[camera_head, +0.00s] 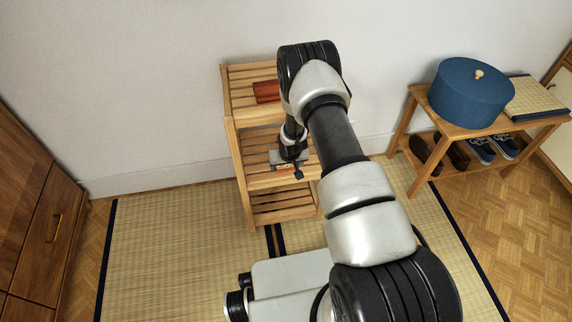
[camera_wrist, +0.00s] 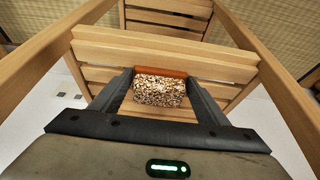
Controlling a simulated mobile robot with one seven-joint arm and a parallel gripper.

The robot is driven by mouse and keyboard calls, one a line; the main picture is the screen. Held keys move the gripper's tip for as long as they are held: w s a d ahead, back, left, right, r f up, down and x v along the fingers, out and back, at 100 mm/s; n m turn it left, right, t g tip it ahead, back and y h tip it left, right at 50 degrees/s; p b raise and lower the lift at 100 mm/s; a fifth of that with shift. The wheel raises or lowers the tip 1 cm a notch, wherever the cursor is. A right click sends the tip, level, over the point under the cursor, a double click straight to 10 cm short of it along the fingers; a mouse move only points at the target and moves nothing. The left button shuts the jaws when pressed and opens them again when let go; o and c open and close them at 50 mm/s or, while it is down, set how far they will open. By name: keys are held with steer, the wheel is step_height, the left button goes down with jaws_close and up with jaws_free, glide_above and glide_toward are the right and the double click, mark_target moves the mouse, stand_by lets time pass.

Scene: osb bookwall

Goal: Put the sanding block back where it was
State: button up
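The sanding block (camera_wrist: 160,91) shows in the wrist view as a speckled, grainy block with an orange-red strip along its far edge. My gripper (camera_wrist: 160,84) has one dark finger against each side of it and appears shut on it. In the head view my gripper (camera_head: 287,164) is at the middle shelf of the slatted wooden rack (camera_head: 236,150), pointing down. Only a small orange-red bit of the block shows there; the rest is hidden by the gripper. I cannot tell whether the block touches the slats.
A reddish-brown block (camera_head: 266,92) lies on the rack's top shelf, partly behind my arm. Rack posts and rails surround my gripper closely. To the right, a wooden bench (camera_head: 452,127) bears a blue round box (camera_head: 470,95), with shoes below. A wooden cabinet (camera_head: 35,220) stands left.

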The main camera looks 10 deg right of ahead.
steer(key=o, duration=0.3)
steer(key=shift+r, duration=0.15)
steer(key=p+v, duration=0.3)
steer(key=v, duration=0.9)
steer(key=shift+p, duration=0.3)
